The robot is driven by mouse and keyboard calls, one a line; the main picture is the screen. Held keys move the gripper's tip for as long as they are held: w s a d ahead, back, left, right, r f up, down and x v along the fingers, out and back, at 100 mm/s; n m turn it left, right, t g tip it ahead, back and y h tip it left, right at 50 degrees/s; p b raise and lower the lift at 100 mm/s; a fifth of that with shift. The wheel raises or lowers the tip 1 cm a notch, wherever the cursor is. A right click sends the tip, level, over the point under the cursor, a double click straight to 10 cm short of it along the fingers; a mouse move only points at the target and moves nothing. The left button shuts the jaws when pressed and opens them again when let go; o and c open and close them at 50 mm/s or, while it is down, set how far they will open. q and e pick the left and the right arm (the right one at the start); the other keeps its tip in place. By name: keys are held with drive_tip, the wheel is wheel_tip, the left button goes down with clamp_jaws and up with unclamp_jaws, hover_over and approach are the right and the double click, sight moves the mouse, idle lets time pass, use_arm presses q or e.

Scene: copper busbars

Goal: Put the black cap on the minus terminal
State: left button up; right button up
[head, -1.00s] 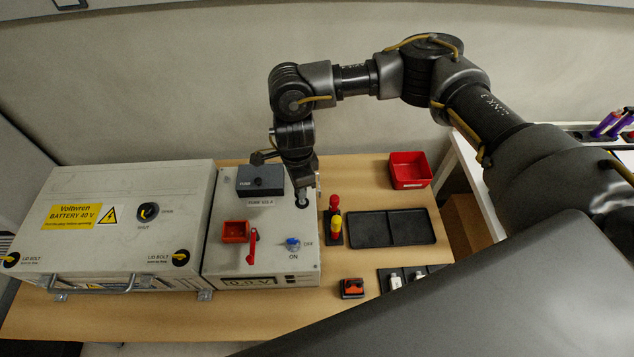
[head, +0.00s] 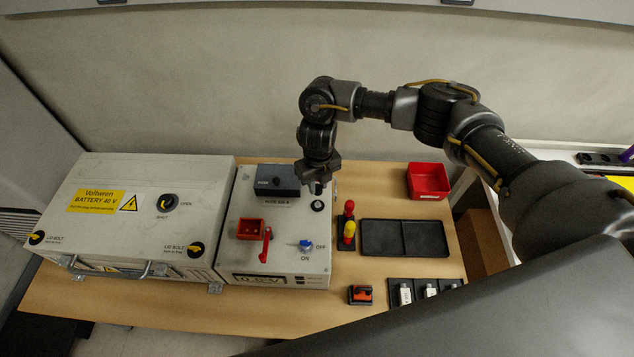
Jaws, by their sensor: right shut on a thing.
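My right gripper (head: 318,186) hangs over the back right corner of the grey switch box (head: 292,225), pointing down. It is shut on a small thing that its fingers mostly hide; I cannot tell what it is. No minus terminal can be made out. The closed battery box (head: 130,200) stands to the left. My left gripper is not in view.
The switch box carries a dark fuse block (head: 276,180), a red lever (head: 265,245) and a blue knob (head: 306,245). Red and yellow handled tools (head: 349,230), a black tray (head: 398,252), a red bin (head: 429,181) and an orange-black item (head: 360,294) are to the right.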

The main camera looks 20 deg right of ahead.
sight(318, 202)
wheel_tip(318, 202, down, 3)
drive_tip(key=b, duration=0.2)
drive_tip(key=shift+f+b, duration=0.2)
drive_tip(key=shift+b, duration=0.1)
drive_tip(key=shift+r, duration=0.1)
drive_tip(key=shift+f+b, duration=1.4)
drive_tip(key=shift+f, duration=0.3)
drive_tip(key=shift+f, duration=0.25)
drive_tip(key=o, duration=0.9)
drive_tip(key=shift+r, duration=0.15)
